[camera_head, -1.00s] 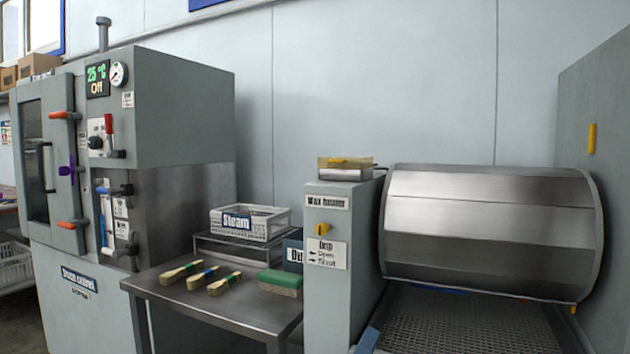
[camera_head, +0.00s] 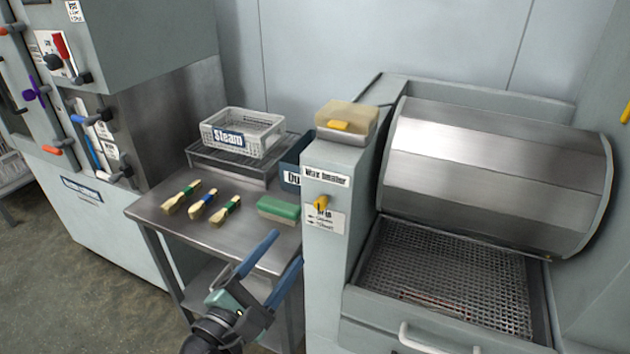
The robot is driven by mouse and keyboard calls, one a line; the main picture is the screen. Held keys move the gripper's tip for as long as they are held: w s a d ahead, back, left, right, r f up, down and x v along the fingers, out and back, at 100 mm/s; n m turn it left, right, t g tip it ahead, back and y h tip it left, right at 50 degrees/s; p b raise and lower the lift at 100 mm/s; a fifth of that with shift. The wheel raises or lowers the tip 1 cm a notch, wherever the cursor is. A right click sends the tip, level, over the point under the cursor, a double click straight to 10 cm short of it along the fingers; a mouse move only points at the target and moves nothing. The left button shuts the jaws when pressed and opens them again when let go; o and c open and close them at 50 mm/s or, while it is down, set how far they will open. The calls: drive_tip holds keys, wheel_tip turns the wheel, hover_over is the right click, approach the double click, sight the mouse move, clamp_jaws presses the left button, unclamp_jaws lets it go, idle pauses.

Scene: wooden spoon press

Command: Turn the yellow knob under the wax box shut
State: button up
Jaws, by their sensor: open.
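The yellow knob (camera_head: 321,203) sits on the front face of the grey wax heater housing (camera_head: 322,270), beside a white label with arrows whose small text is hard to read here. A "Wax heater" label (camera_head: 327,177) is above it. The wax box (camera_head: 346,118), a tan translucent block with a yellow piece on its front, sits on top of the housing. My gripper (camera_head: 286,253) is open and empty, with blue fingers pointing up and right. It is left of and below the knob, in front of the steel table, and touches nothing visible.
A steel drum (camera_head: 485,175) above a mesh tray (camera_head: 440,280) is at right. The steam cabinet stands at left.

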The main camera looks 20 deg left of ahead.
sight(319, 207)
drive_tip(key=w, duration=0.8)
drive_tip(key=w+d, duration=0.1)
drive_tip(key=w, duration=0.3)
drive_tip(key=shift+w, duration=0.35)
clamp_jaws()
